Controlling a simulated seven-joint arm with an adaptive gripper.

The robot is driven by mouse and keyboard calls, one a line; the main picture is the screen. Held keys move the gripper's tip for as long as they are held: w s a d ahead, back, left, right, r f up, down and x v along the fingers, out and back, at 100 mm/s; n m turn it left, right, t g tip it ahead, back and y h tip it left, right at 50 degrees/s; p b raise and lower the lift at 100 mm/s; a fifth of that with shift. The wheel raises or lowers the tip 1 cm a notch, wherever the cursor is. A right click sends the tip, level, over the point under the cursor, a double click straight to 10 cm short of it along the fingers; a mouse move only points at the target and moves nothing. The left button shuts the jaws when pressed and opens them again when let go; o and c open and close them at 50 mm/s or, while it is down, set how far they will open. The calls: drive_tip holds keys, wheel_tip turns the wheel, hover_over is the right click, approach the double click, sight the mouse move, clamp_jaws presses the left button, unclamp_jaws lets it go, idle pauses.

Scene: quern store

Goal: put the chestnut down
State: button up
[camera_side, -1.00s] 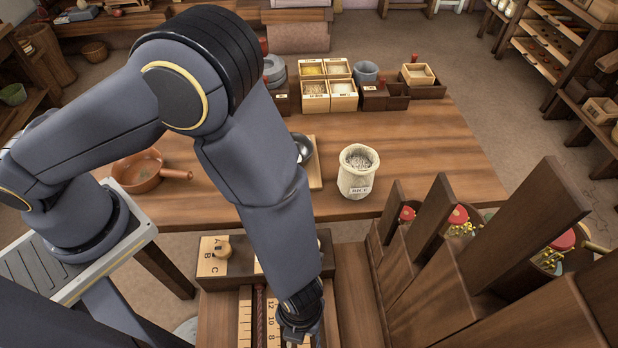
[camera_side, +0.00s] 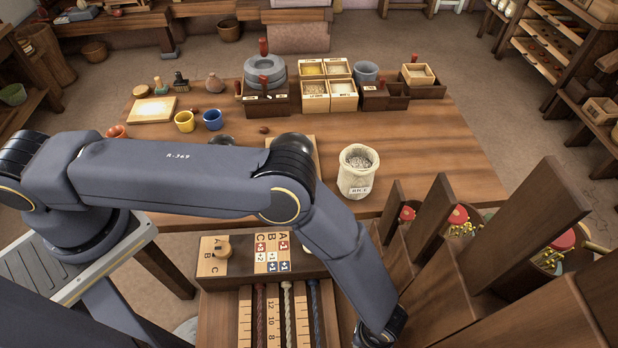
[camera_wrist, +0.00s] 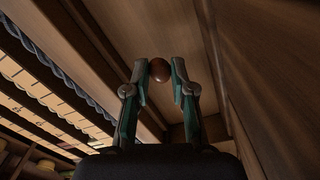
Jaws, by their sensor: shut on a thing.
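The chestnut (camera_wrist: 159,70) is a small, round, reddish-brown thing between my fingertips in the wrist view. My gripper (camera_wrist: 160,72) is shut on it. In the side view my gripper's end is at the bottom edge, right of the ruled board (camera_side: 245,318) with coloured cords, and the chestnut cannot be made out there. The wrist view shows wooden panels close beyond and beside the fingers, with twisted cords at the left.
Tall wooden dividers (camera_side: 520,225) rise right of my gripper. A lettered block (camera_side: 213,262) stands behind the ruled board. On the table (camera_side: 440,150) are a rice sack (camera_side: 356,178), a small brown object (camera_side: 264,130), a blue cup (camera_side: 213,119), a yellow cup (camera_side: 184,121) and several boxes.

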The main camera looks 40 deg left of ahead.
drive_tip(key=shift+a+f, duration=0.1)
drive_tip(key=shift+f, duration=1.1)
drive_tip(key=shift+f, duration=0.1)
drive_tip(key=o, duration=0.7)
drive_tip(key=shift+o, duration=0.2)
wheel_tip(320, 180, up, 12)
